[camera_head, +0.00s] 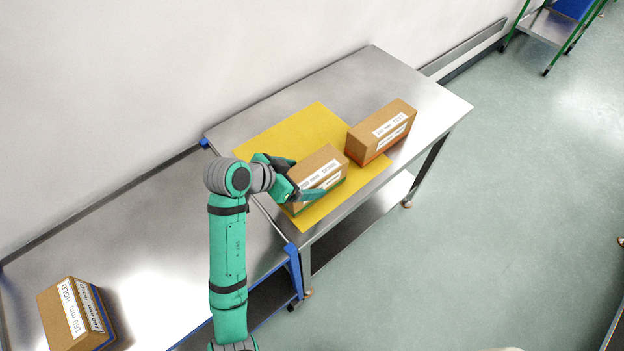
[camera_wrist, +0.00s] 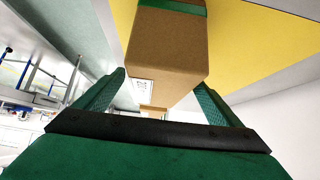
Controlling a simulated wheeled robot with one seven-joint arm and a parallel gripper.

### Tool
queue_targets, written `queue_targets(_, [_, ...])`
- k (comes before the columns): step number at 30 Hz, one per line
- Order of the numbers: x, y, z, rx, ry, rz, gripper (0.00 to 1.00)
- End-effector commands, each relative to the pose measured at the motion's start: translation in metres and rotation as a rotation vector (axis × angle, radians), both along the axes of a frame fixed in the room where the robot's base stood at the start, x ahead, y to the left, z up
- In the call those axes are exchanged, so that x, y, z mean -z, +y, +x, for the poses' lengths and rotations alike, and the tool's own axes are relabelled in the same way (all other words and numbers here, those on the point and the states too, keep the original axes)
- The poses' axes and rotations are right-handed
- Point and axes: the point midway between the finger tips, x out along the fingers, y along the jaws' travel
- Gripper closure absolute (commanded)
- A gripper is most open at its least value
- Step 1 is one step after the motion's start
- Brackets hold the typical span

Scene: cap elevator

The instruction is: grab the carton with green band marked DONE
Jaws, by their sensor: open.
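The carton with a green band (camera_head: 326,162) lies on the yellow mat of the steel table, its long side angled up to the right. Its white label is partly covered by my gripper, and the small print is hard to read. My gripper (camera_head: 306,179) is open at the carton's left end, one finger along the near labelled side and the other towards the far side. In the wrist view the carton (camera_wrist: 168,48) stands between and beyond the open fingers (camera_wrist: 161,82), its green band at the top edge. I cannot tell whether either finger touches it.
A carton with an orange-red band (camera_head: 382,133) stands close by on the right, partly on the yellow mat (camera_head: 262,137). A HOLD carton with a blue band (camera_head: 76,312) is on the lower-left table. The steel table (camera_head: 365,75) is clear at the back.

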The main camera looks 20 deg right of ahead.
Motion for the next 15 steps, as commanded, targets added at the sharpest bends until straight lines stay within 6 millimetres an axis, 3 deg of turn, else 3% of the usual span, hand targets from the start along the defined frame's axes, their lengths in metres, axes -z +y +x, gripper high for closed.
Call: queue_targets(15, [0.039,-0.033,0.013,-0.001,0.001,0.000,0.12])
